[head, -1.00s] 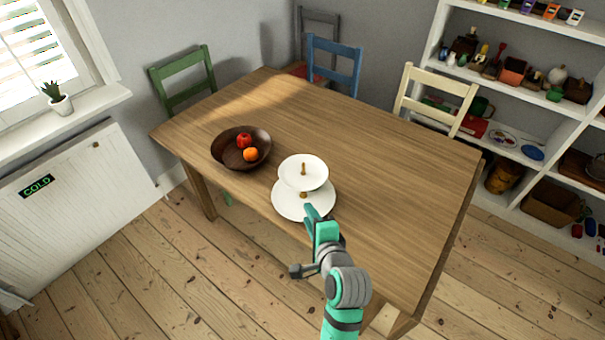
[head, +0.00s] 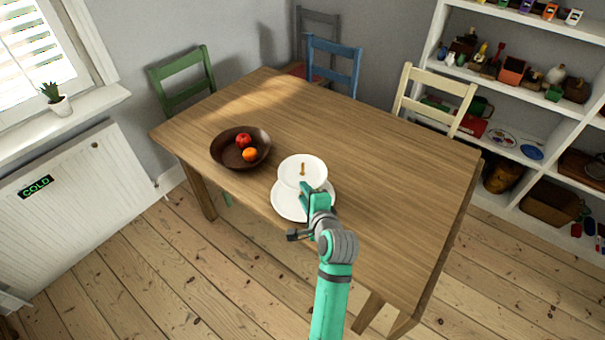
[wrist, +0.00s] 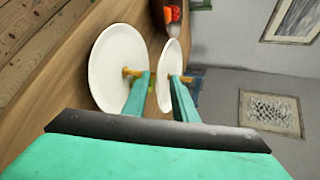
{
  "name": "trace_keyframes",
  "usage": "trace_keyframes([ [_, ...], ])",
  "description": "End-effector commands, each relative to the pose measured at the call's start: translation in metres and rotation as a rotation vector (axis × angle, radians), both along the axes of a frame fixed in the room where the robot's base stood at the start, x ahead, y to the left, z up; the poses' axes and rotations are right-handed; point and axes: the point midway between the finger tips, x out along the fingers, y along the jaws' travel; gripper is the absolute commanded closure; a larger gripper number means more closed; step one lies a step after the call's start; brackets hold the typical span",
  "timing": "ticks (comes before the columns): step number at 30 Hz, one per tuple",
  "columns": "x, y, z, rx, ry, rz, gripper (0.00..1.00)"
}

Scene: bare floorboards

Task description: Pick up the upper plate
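The upper plate (head: 296,164) is a white round disc with a short wooden knob on top, held on a wooden post above the larger white lower plate (head: 284,206). In the wrist view, turned sideways, the upper plate (wrist: 167,60) is right of the lower plate (wrist: 112,60). My gripper (head: 308,190) is at the upper plate's near edge. Its fingers (wrist: 160,82) are apart: one reaches between the two plates near the post, the other lies along the upper plate's top side. I cannot tell whether either finger touches it.
The stand is on a wooden table (head: 390,180). A dark bowl (head: 224,154) with a red and an orange fruit stands to its left. Several chairs surround the table's far side. White shelves (head: 440,35) stand at the right. The table's right part is clear.

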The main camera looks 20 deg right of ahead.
Motion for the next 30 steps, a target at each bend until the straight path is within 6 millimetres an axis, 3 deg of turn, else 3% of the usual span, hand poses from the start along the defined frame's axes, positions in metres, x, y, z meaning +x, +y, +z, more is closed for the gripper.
trace_keyframes([
  [4, 0.0125, 0.0008, -0.0051, -0.001, 0.0, 0.0, 0.75],
  [12, 0.0142, 0.0012, -0.0062, -0.001, 0.0, 0.0, 0.75],
  [15, 0.0141, 0.0012, -0.0062, -0.001, 0.0, 0.0, 0.98],
  [16, 0.0141, 0.0012, -0.0062, -0.001, 0.0, 0.0, 1.0],
  [30, 0.0143, 0.0011, -0.0004, -0.002, -0.003, 0.001, 1.0],
])
